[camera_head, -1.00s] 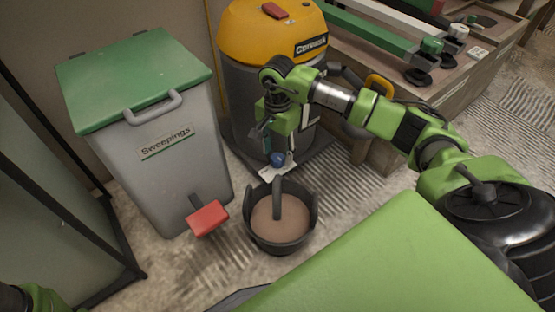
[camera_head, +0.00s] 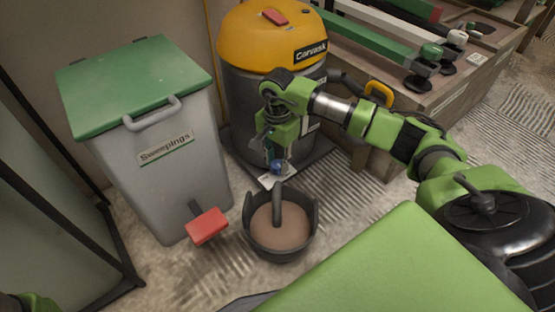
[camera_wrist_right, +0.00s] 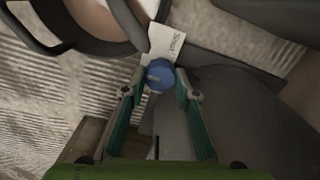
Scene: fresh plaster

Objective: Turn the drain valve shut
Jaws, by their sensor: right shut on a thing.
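The drain valve's blue knob (camera_head: 277,168) sits low at the front of the grey and yellow vacuum (camera_head: 262,95), just behind the black bucket. A white tag (camera_head: 268,181) lies beside the knob. In the right wrist view the blue knob (camera_wrist_right: 159,74) is between my fingertips, and the tag (camera_wrist_right: 167,42) has small lettering that looks like "Shut". My right gripper (camera_head: 276,162) reaches down from above and is shut on the knob, partly hiding it. Only a green bit of my left arm shows at the lower left; its gripper is out of view.
A black bucket (camera_head: 248,225) with brownish contents stands just in front of the valve. A grey Sweepings bin (camera_head: 165,190) with green lid and red pedal (camera_head: 207,226) stands left. A wooden crate (camera_head: 440,105) of long green and white parts is at right.

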